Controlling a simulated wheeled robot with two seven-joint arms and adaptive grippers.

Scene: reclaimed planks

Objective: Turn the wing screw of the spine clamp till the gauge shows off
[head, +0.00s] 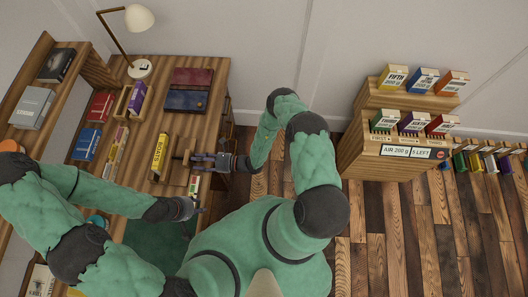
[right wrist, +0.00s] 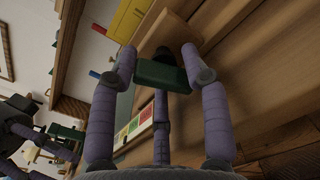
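The wooden spine clamp (head: 180,166) stands on the desk beside a yellow book (head: 160,150). My right gripper (head: 200,159) is at its right side. In the right wrist view, the dark green wing screw (right wrist: 163,76) lies between the purple fingers of my right gripper (right wrist: 158,62); it fills the gap and the fingers seem to touch its ends. The gauge (right wrist: 134,125) shows green, yellow and red fields below the screw; its pointer cannot be made out. My left gripper (head: 192,207) is low over the desk's near edge, apart from the clamp; its fingers are too small to read.
A lamp (head: 139,68), a red book (head: 192,76) and a blue book (head: 187,101) are at the desk's back. More books stand at the left. A wooden stand (head: 370,165) with labelled boxes is at the right. Plank floor (head: 400,230) lies open between.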

